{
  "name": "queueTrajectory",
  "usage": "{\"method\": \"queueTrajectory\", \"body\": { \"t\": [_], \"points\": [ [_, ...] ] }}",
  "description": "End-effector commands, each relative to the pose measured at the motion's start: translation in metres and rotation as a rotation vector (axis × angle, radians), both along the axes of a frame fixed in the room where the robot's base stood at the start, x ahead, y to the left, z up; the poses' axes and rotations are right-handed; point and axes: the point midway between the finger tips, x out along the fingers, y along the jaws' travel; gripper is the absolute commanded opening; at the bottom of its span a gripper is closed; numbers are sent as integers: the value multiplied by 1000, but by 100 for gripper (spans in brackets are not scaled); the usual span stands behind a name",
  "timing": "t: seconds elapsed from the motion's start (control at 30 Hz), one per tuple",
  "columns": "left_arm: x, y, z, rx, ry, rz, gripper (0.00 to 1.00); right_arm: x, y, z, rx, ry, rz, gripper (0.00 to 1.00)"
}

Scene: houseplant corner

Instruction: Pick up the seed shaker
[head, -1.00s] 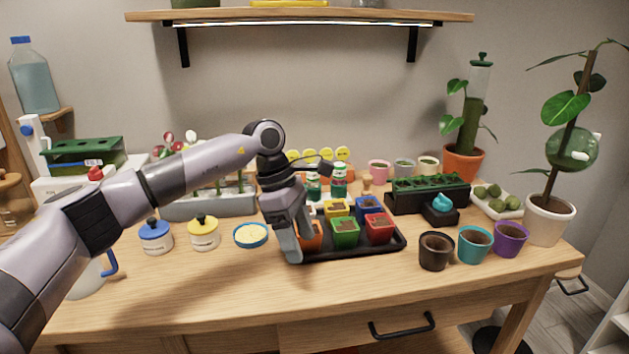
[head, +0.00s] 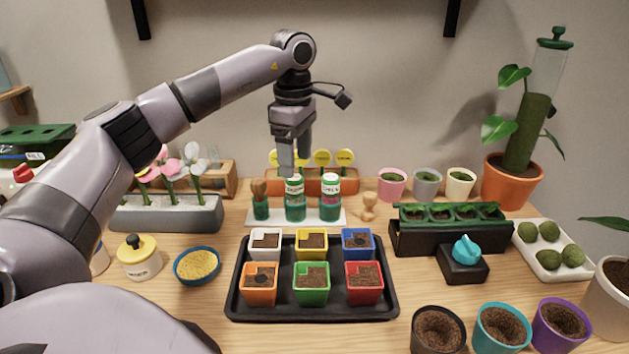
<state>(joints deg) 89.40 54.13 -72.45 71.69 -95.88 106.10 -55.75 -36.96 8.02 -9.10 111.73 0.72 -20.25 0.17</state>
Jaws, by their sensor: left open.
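Two green shaker bottles with pale labelled lids stand side by side on a white strip behind the pot tray: the left shaker (head: 295,203) and the right shaker (head: 331,203). The lid lettering is too small to read surely, so I cannot tell which is the seed shaker. My left gripper (head: 296,164) is open and empty, pointing down, with its fingers at or just above the left shaker's lid. I cannot tell whether they touch it. My right gripper is not in view.
A black tray (head: 312,314) with several coloured soil pots lies in front of the shakers. A brush (head: 260,200) stands left of them and a small wooden figure (head: 369,206) right. A terracotta planter with yellow markers (head: 346,186) is close behind.

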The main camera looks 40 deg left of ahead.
Motion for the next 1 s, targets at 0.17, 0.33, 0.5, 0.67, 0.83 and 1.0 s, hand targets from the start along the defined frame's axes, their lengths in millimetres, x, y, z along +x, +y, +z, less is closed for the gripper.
{"method": "queueTrajectory", "body": {
  "t": [0.17,0.33,0.5,0.67,0.83,1.0],
  "points": [
    [0,1,-7,1,3,1,70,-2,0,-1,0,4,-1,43],
    [0,3,-26,-1,2,1,70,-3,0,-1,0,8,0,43],
    [0,12,-50,0,2,3,70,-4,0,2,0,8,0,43],
    [0,11,-68,0,1,1,70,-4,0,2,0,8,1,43],
    [1,11,-72,-1,-1,1,70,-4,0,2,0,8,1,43],
    [1,11,-72,-1,0,1,51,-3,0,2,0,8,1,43]
  ]
}}
